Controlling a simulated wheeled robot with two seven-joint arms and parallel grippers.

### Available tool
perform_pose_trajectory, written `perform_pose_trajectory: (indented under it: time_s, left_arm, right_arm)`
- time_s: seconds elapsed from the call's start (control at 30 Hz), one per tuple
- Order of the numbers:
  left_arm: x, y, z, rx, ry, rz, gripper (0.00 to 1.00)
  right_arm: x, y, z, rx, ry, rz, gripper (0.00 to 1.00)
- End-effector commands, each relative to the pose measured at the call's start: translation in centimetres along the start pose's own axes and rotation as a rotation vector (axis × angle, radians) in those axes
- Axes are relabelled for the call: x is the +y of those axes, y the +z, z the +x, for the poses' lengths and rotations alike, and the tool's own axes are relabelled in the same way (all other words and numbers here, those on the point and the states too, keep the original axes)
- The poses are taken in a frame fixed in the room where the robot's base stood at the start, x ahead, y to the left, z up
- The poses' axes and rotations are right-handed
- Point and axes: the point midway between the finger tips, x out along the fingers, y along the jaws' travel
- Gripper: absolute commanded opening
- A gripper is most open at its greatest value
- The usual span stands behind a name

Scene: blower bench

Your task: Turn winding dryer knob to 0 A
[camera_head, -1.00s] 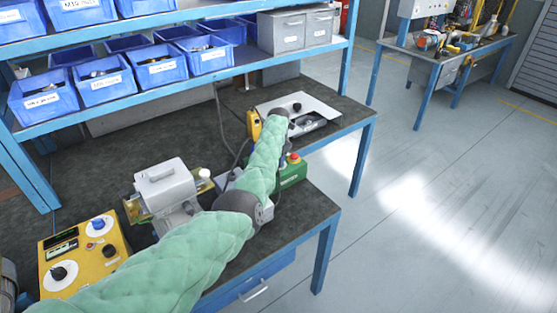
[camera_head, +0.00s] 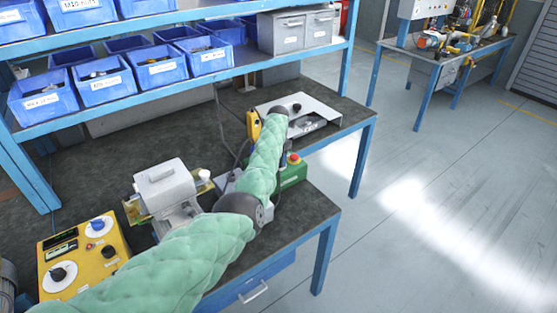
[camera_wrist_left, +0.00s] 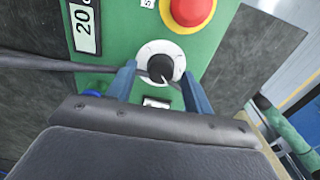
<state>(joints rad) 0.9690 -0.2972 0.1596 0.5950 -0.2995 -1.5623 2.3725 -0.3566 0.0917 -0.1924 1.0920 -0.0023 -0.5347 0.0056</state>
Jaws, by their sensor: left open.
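A green box (camera_head: 293,173) with a red mushroom button stands near the bench's right edge, partly hidden by my left arm. In the left wrist view its face shows a black knob (camera_wrist_left: 161,68) on a round white dial, below the red button (camera_wrist_left: 192,12). In the head view this gripper is hidden behind my arm. My right gripper is not in view.
A grey machine (camera_head: 165,187) stands on the bench left of the green box. A yellow panel (camera_head: 85,255) with dials is at front left, and a metal plate unit (camera_head: 315,108) at the back right. A dark cable (camera_wrist_left: 50,62) crosses the wrist view. Blue bins fill the shelf above.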

Motion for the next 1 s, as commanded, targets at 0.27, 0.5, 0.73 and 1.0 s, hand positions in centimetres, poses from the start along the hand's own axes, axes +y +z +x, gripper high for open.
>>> perform_pose_trajectory:
  time_s: [0.27,0.5,0.73,1.0]
  left_arm:
    - [0.0,0.1,-4.0,-0.002,0.002,0.0,0.51]
    - [0.0,0.1,-6.5,-0.001,0.001,0.0,0.51]
    - [0.0,0.1,-7.0,0.0,0.0,0.0,0.51]
    - [0.0,0.0,-6.9,0.0,-0.001,0.0,0.51]
  right_arm:
    - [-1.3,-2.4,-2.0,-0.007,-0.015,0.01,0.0]
    - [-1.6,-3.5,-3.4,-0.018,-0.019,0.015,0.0]
    - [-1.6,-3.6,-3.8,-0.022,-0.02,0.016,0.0]
    - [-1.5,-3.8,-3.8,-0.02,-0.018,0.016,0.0]
